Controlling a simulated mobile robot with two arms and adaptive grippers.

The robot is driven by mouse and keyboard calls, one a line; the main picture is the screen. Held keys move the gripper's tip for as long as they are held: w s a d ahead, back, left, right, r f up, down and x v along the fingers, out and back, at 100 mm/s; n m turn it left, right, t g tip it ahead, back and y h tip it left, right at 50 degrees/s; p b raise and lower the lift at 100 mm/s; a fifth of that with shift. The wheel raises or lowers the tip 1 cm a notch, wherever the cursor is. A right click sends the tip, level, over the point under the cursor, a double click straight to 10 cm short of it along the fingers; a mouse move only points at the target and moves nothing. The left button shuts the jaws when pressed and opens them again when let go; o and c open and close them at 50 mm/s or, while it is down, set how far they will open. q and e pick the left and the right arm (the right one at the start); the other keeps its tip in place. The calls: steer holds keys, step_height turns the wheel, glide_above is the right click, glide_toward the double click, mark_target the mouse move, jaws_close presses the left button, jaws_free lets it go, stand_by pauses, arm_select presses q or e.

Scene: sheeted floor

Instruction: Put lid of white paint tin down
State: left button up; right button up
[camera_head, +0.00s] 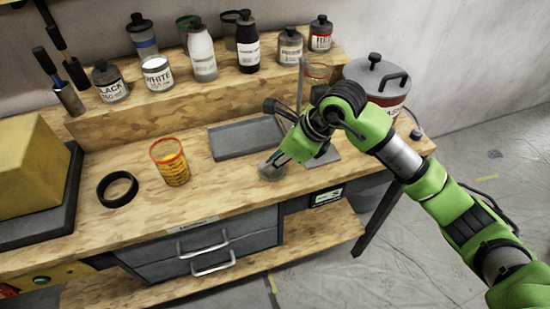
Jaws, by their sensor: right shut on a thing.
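The white paint tin (159,78), labelled WHITE, stands open on the raised shelf at the back left, with white paint showing at its top. Its lid (271,172), a small grey disc, is at the bench top near the front edge, right of the middle. My right gripper (277,160) reaches down from the right and is shut on the lid. The lid is on or just above the wood; I cannot tell which. The fingers partly cover it. My left gripper is not in view.
A grey tray (246,139) lies just behind the lid. An orange-marked cup (170,163) and a black ring (117,189) stand to the left. A large lidded pot (379,83) is at the right. Several bottles line the shelf. Bare bench (222,190) lies left of the lid.

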steer(key=shift+f, duration=0.1)
steer(key=shift+f+b, duration=0.15)
steer(key=shift+b, duration=0.15)
steer(key=o, duration=0.9)
steer(key=shift+c, duration=0.2)
steer(key=shift+r+p, duration=0.35)
steer(key=b+v, duration=0.2)
steer(key=v, duration=1)
